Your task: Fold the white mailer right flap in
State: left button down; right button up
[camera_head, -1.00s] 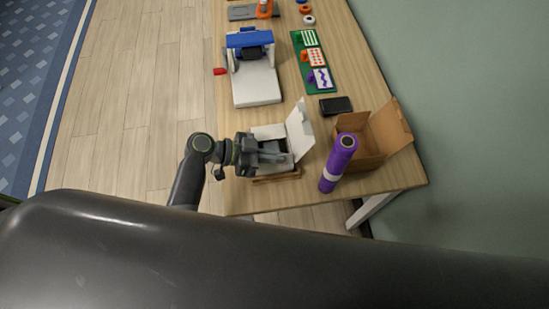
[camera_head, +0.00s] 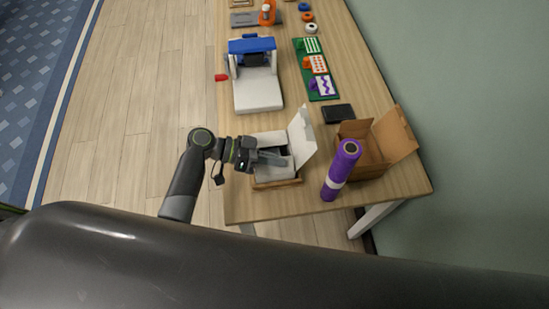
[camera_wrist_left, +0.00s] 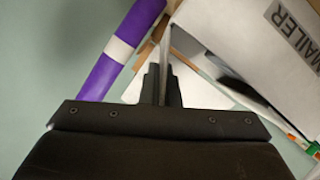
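The white mailer (camera_head: 262,138) sits open near the table's front edge, its tall lid (camera_head: 302,140) standing up on the right. In the left wrist view a white panel lettered MAILER (camera_wrist_left: 285,25) fills the upper right. My left gripper (camera_head: 282,159) reaches in from the left, over the mailer's opening. Its grey fingers (camera_wrist_left: 164,60) look closed together, with no flap clearly between them. A pale flap (camera_wrist_left: 205,90) lies beside the fingertips, partly hidden by them. I cannot tell whether they touch it. My right gripper is not in view.
A wooden holder (camera_head: 278,184) is under the mailer. A purple roll (camera_head: 341,170) stands close on its right, with an open brown box (camera_head: 366,158) behind. A black slab (camera_head: 337,113) and a white-and-blue machine (camera_head: 258,90) are farther back.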

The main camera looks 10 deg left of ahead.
pick_arm(q)
jog(key=c, duration=1.7)
grip_release()
jog(key=shift+a, duration=0.1)
jog(key=shift+b+v, duration=2.25)
jog(key=shift+v, duration=6.4)
jog(key=shift+s, duration=0.1)
